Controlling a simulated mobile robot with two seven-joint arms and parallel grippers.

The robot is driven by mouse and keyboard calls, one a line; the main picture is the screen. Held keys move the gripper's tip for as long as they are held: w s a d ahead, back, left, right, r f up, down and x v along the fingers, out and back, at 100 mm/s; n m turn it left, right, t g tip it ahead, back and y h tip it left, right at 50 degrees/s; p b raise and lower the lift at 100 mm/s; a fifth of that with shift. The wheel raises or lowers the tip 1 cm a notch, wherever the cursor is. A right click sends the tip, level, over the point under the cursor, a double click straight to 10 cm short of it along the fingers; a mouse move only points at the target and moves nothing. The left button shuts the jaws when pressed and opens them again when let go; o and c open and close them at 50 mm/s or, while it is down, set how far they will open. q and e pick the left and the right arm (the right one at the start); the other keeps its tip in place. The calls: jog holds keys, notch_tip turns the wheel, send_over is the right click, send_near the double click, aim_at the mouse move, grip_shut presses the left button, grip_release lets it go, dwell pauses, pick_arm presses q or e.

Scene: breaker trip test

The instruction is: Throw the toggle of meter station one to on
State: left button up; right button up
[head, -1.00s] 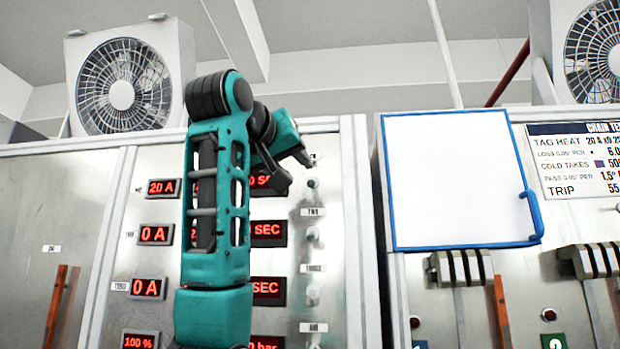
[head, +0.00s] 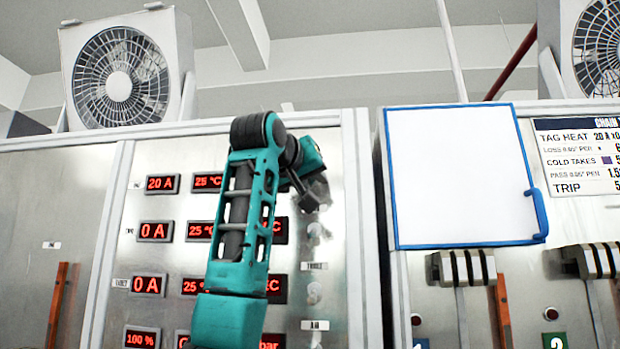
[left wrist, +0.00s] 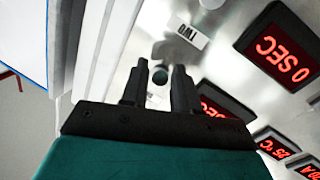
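The meter panel (head: 130,205) has rows of red displays with a column of small toggles at its right side. My left gripper (head: 312,198) is at the top of that column and hides the station one toggle in the head view. In the left wrist view, a round dark-green tip, apparently the station one toggle (left wrist: 160,75), shows between the two dark fingers of my left gripper (left wrist: 158,88). The fingers are apart, one on each side of it; contact cannot be told. The tilted label TWO (left wrist: 187,35) lies just beyond. My right gripper is not in view.
The station two toggle (head: 315,232) and another toggle (head: 314,292) sit below my gripper. A blue-framed white board (head: 455,180) hangs to the right, above breaker levers (head: 465,268). A fan (head: 120,78) stands on top of the cabinet.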

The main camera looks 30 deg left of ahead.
pick_arm(q)
grip_shut()
jog(key=shift+r, duration=0.1)
jog(key=r+g, duration=0.1)
jog(key=r+n+g+h, duration=0.1)
jog(key=g, duration=0.1)
jog(key=shift+s+g, duration=0.2)
jog(key=shift+g, duration=0.1)
dwell(0.3)
dwell(0.4)
jog(key=shift+o, duration=1.4)
grip_release()
jog(key=shift+f, duration=0.15)
